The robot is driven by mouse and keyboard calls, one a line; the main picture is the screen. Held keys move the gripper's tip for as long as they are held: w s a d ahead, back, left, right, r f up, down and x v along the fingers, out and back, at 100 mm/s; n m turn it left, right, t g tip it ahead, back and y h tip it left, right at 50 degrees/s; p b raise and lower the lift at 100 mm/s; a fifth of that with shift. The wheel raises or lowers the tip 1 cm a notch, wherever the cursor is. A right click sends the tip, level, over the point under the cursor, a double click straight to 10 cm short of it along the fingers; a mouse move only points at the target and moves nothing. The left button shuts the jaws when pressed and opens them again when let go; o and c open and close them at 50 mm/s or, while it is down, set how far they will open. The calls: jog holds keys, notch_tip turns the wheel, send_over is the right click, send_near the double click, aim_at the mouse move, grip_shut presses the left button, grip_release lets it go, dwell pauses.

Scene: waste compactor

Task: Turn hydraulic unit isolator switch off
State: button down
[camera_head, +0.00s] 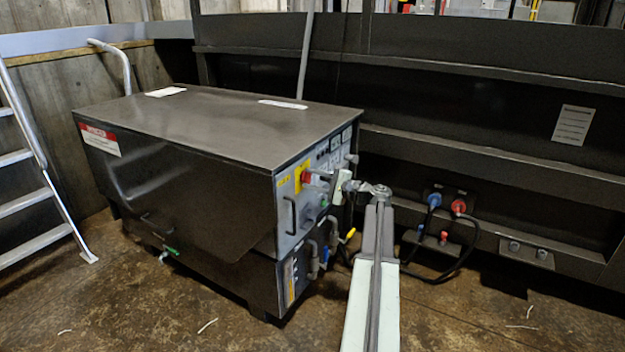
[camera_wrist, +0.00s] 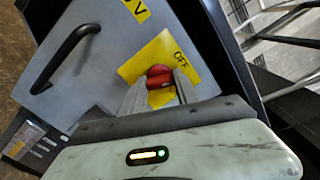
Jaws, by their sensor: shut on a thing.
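The hydraulic unit (camera_head: 200,125) is a large dark cabinet with a grey control panel on its right end. The isolator switch is a red knob (camera_head: 306,177) on a yellow plate near the panel's top. In the wrist view the red knob (camera_wrist: 159,76) sits on the yellow plate (camera_wrist: 165,55), which shows the word OFF at its upper right. My gripper (camera_wrist: 160,88) is shut on the red knob, with one finger on each side of it. In the head view my gripper (camera_head: 322,180) reaches the panel from the right. The knob's lower part is hidden by my gripper.
A black handle (camera_wrist: 62,58) is on the panel beside the switch. Hoses with blue and red connectors (camera_head: 446,203) are on the dark wall at right. A metal ladder (camera_head: 35,165) stands at left. The floor in front of the unit is mostly clear.

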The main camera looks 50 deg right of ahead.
jog(key=n, duration=0.4)
jog(key=shift+s+n, duration=0.1)
jog(key=shift+n, duration=0.3)
dwell(0.4)
jog(key=c, duration=0.9)
grip_release()
jog(key=v, duration=0.8)
